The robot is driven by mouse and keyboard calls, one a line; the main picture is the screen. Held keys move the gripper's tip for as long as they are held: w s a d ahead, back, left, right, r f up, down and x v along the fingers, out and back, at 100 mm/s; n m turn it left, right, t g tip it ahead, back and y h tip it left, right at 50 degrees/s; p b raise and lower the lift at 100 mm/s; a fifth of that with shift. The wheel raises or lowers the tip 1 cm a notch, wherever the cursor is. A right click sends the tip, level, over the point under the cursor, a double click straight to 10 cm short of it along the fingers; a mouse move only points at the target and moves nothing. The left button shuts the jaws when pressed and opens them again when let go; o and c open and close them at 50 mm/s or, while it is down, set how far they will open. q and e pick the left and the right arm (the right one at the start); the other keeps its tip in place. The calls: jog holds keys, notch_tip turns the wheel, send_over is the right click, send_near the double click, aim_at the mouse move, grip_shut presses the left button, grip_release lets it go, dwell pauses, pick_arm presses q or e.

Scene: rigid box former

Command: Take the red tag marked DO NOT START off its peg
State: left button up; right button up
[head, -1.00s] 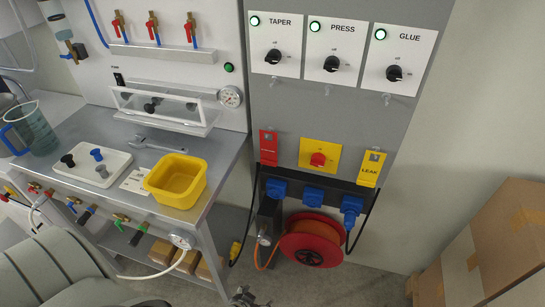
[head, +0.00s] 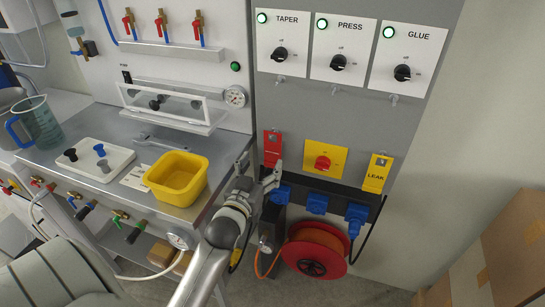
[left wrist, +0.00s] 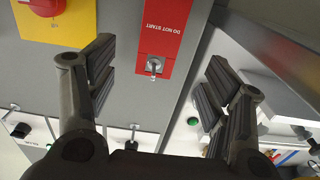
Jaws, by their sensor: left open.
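The red tag (head: 272,146) hangs on the grey panel, left of the yellow plate with the red knob. In the left wrist view the red tag (left wrist: 172,30) appears upside down, with DO NOT START readable. A small metal peg (left wrist: 153,66) shows at the tag's hole end. My left gripper (head: 259,168) is in front of the panel at the tag's lower part. In the left wrist view its two fingers (left wrist: 155,77) are wide apart, one on each side of the tag and peg, with nothing between them held. My right gripper is not in view.
A yellow LEAK tag (head: 377,173) hangs at right. The red knob (head: 322,163) on its yellow plate is close beside the red tag. Blue plugs (head: 316,203) and a red reel (head: 314,250) are below. A yellow bin (head: 177,178) stands on the bench at left.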

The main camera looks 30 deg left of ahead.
aim_at(272, 147)
pick_arm(q)
jog(key=shift+p+x, duration=0.35)
jog(key=shift+x, duration=3.6)
jog(key=shift+c, duration=0.2)
jog(key=c, duration=0.9)
